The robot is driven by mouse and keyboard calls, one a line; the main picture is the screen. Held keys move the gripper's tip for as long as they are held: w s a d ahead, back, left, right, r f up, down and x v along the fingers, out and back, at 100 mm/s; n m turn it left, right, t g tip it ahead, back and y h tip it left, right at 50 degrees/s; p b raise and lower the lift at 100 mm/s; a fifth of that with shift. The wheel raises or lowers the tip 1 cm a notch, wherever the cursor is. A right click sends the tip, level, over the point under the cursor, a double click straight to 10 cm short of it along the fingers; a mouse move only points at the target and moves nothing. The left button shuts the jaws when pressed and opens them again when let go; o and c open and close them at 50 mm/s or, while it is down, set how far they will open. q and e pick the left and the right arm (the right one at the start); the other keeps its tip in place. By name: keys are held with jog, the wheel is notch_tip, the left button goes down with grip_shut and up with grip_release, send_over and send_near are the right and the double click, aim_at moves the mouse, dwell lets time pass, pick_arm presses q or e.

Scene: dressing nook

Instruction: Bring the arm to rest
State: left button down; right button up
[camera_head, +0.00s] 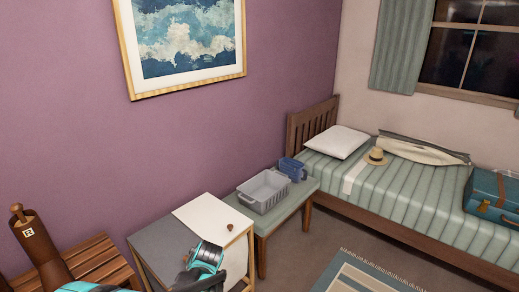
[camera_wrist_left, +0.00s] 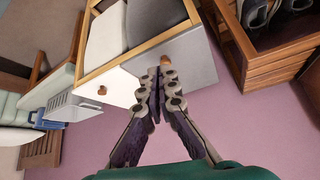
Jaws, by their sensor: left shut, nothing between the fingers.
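My left gripper (camera_wrist_left: 158,88) shows in the left wrist view with its two fingers together and nothing between them. Its fingertips are in front of a wood-edged white and grey cabinet (camera_wrist_left: 205,55), close to a small brown knob (camera_wrist_left: 166,60) in the picture; I cannot tell whether they touch it. A second brown knob (camera_wrist_left: 102,91) is on the white part to the left. In the head view, teal parts of my arm cover the cabinet's (camera_head: 160,247) lower right, and the gripper's fingers cannot be made out. My right gripper is in neither view.
A grey bin (camera_head: 263,194) and a blue bin (camera_head: 291,168) stand on a green-topped bench (camera_head: 302,199) beside the cabinet. A slatted wooden bench (camera_head: 98,262) is at the left. The bed (camera_head: 400,190) holds a hat and a suitcase (camera_head: 490,198). A rug lies on the floor.

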pick_arm(q)
jog(key=s+d+r+m+h, duration=0.1)
jog(key=s+r, duration=0.4)
jog(key=s, duration=0.7)
jog(key=s+d+r+m+t+h, duration=0.1)
jog(key=s+r+m, duration=0.3)
jog(key=s, duration=0.8)
jog(key=shift+s+d+r+m+t+h, duration=0.15)
jog(key=shift+d+r+m+t+h, duration=0.3)
jog(key=shift+h, duration=0.45)
jog(key=shift+f, duration=0.1)
